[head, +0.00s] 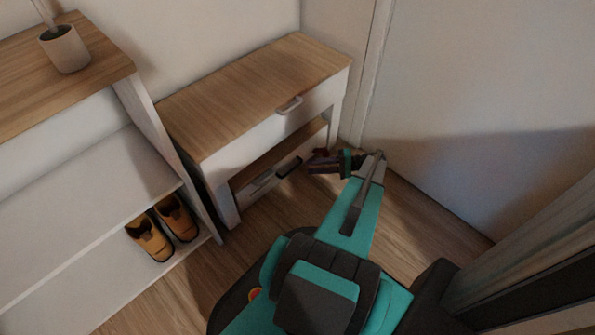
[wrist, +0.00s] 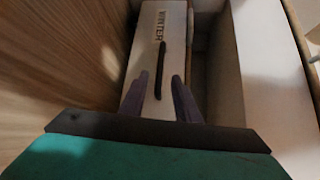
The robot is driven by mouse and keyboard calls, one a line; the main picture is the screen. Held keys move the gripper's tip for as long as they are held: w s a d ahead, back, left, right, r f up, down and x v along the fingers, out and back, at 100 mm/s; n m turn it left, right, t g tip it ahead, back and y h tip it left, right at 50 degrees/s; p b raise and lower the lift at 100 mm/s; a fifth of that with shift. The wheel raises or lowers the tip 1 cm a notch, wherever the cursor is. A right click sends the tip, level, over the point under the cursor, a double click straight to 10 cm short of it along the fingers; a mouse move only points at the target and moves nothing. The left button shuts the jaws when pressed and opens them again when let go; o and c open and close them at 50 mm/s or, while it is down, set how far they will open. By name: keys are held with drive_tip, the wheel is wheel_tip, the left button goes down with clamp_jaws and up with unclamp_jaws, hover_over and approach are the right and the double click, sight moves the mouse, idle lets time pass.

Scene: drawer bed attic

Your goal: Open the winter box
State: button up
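The winter box (wrist: 148,45) shows in the wrist view as a white front with the word WINTER and a dark bar handle (wrist: 160,72). In the head view its front (head: 258,188) sits low under the wooden-topped cabinet, with the dark handle (head: 289,167) on it. My gripper (wrist: 157,88) is open and empty, with its two purple-grey fingers apart. The handle lies between and beyond the fingertips, with no clear contact. In the head view my gripper (head: 322,160) is low in front of the cabinet's right end.
A white shelf unit at left holds a potted plant (head: 64,48) and orange-brown shoes (head: 162,228). A wall or door stands close at right. Some wooden floor (head: 410,215) is free.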

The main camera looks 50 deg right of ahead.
drive_tip(key=b+x, duration=0.2)
drive_tip(key=x, duration=0.5)
clamp_jaws()
drive_tip(key=shift+a, duration=0.1)
